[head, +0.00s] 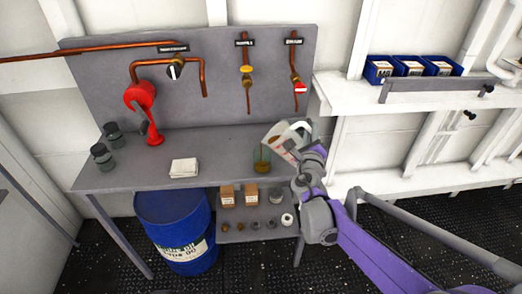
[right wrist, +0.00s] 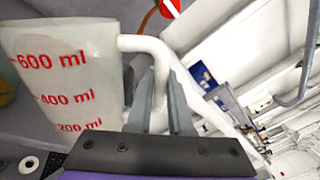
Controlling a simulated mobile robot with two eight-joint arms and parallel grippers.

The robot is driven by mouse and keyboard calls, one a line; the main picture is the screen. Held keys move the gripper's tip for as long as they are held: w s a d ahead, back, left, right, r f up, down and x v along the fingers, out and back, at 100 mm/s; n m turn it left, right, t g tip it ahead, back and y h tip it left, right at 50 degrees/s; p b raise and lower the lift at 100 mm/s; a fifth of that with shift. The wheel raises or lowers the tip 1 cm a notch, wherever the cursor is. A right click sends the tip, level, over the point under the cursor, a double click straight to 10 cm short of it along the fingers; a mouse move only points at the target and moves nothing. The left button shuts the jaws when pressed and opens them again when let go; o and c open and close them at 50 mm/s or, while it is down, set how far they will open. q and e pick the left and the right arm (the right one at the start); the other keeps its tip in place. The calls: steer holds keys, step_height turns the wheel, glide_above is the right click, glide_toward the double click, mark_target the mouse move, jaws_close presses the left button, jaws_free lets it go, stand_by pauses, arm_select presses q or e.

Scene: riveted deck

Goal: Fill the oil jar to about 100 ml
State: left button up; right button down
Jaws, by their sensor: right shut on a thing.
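The measuring jug (head: 274,134) is a translucent white jug, held tilted at the right end of the workbench. In the right wrist view the jug (right wrist: 58,75) shows red marks for 600, 400 and 200 ml. My right gripper (right wrist: 164,88) is shut on its white handle. In the head view this gripper (head: 306,148) is right of the jug. A clear glass jar (head: 262,160) with a yellowish tint stands on the bench, just below and left of the jug. I cannot tell its liquid level or whether liquid is flowing. My left gripper is not in view.
The grey bench (head: 220,146) carries a white paper pad (head: 184,168), dark jars (head: 102,156) and a red funnel-like fixture (head: 141,98). Valves on copper pipes line the back panel (head: 215,75). A blue drum (head: 176,222) and lower shelf (head: 232,236) are underneath.

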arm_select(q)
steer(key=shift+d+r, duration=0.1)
arm_select(e)
steer(key=shift+d, duration=0.2)
steer(key=shift+a+r, duration=0.1)
steer(key=shift+a, duration=0.15)
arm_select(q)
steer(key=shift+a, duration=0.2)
arm_select(e)
steer(key=shift+d, duration=0.2)
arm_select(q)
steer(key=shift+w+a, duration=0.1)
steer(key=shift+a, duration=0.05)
arm_select(e)
steer(key=shift+a, duration=0.25)
steer(key=shift+d, duration=0.15)
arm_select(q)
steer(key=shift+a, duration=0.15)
arm_select(e)
steer(key=shift+r+n, duration=0.1)
steer(key=shift+n, duration=0.2)
